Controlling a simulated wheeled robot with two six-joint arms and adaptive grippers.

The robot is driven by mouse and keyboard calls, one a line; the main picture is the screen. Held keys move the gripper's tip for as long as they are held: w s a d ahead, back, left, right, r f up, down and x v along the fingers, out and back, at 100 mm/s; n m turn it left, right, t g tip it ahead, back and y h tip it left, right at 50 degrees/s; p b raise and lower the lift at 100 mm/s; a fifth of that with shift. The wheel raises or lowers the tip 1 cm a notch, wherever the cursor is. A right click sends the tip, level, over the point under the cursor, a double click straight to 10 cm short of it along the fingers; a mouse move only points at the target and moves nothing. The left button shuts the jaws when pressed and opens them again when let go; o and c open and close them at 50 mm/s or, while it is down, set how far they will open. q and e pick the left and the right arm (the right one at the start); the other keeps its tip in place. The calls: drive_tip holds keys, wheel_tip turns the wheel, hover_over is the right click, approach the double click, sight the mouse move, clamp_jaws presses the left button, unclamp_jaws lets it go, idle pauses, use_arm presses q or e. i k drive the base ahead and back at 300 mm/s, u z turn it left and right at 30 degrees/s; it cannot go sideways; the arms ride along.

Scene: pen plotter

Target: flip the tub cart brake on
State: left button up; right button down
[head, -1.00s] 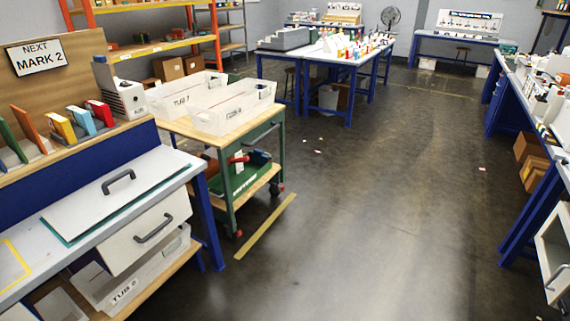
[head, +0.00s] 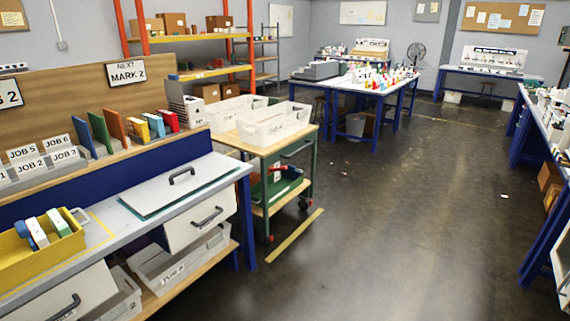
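The tub cart (head: 314,166) is a green-framed trolley with wooden shelves, standing past the right end of the blue bench. Two white tubs sit on its top: a front tub (head: 262,138) and a rear tub (head: 222,112). Its lower shelf (head: 283,197) holds a green crate (head: 275,187) with red and dark items. Red-marked casters show at its feet, one at the front (head: 268,239) and one at the right (head: 304,204). A brake lever cannot be made out at this size. Neither of my grippers is in view.
The blue bench (head: 243,215) with drawers and a yellow tray (head: 40,270) fills the left. A yellow floor strip (head: 294,237) lies beside the cart. Open dark floor (head: 400,230) lies to its right. A table (head: 375,80) stands behind, another bench (head: 530,125) at far right.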

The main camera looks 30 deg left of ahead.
sight(283, 167)
drive_tip(key=z, duration=0.05)
drive_tip(key=i, duration=1.25)
drive_tip(key=u, duration=0.25)
drive_tip(key=i, duration=1.1)
drive_tip(key=u, duration=1.35)
drive_tip(key=i, duration=0.8)
drive_tip(key=u, duration=1.15)
drive_tip(key=i, duration=0.2)
drive_tip(key=u, duration=0.1)
